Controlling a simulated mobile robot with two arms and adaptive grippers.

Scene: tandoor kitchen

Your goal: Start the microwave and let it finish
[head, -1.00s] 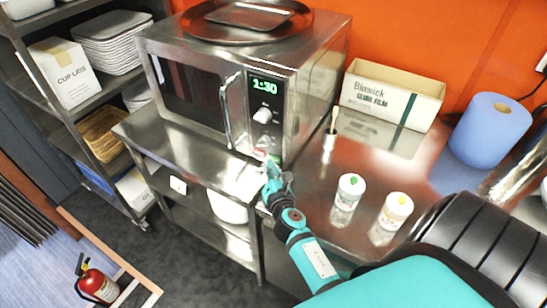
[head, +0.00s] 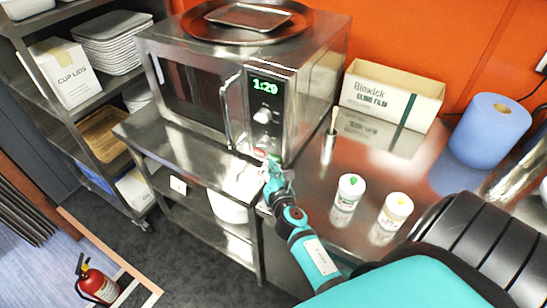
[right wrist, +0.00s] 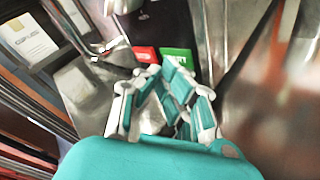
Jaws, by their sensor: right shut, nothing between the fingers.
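The steel microwave (head: 215,60) stands on a steel shelf unit with its door shut and the door handle (head: 227,112) at the door's right edge. Its green display (head: 265,87) reads about 1:29. A knob (head: 262,116) sits below the display. My right gripper (head: 268,163) is shut and empty, just in front of the lower control panel. In the right wrist view, a red button (right wrist: 145,54) and a green button (right wrist: 178,56) show just beyond the fingertips (right wrist: 163,72). I cannot tell whether the fingertips touch the green button. My left gripper is out of view.

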